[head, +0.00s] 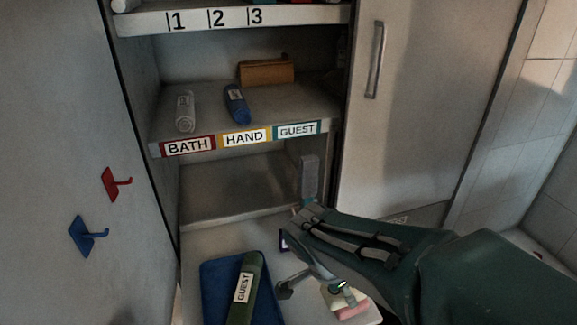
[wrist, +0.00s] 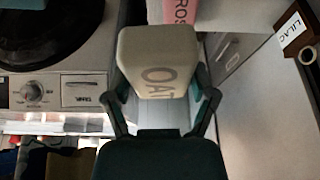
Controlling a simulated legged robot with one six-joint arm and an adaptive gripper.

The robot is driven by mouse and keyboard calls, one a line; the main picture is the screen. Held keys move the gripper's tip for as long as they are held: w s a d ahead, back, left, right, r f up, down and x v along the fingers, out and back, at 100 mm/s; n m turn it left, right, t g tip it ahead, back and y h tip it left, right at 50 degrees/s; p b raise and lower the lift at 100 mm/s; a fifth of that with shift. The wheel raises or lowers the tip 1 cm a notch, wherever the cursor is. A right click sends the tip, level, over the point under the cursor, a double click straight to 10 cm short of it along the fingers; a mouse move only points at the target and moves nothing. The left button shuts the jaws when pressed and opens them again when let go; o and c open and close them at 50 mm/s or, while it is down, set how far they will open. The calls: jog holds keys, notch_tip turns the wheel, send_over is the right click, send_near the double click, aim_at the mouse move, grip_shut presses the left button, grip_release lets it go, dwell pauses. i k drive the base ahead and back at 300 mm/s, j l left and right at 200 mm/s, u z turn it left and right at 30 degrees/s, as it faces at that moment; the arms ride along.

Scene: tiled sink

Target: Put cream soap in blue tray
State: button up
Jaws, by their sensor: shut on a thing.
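My gripper (head: 318,288) is low at the right of the counter in the head view. In the wrist view its two fingers (wrist: 163,88) are shut on the sides of a cream soap (wrist: 157,50) with the letters "OA" showing. The cream soap also shows in the head view (head: 334,298), partly hidden by a finger. A pink soap (head: 353,312) is right beside it, and it shows beyond the cream soap in the wrist view (wrist: 181,12). The blue tray (head: 216,283) lies left of my gripper, with a green rolled towel labelled "GUEST" (head: 244,290) on it.
A shelf (head: 290,103) labelled "BATH", "HAND" and "GUEST" holds a white roll (head: 185,112), a blue roll (head: 236,103) and a brown box (head: 266,71). Bare tray floor shows left of the towel.

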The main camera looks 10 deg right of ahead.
aim_at(220, 287)
jog(key=k, duration=1.5)
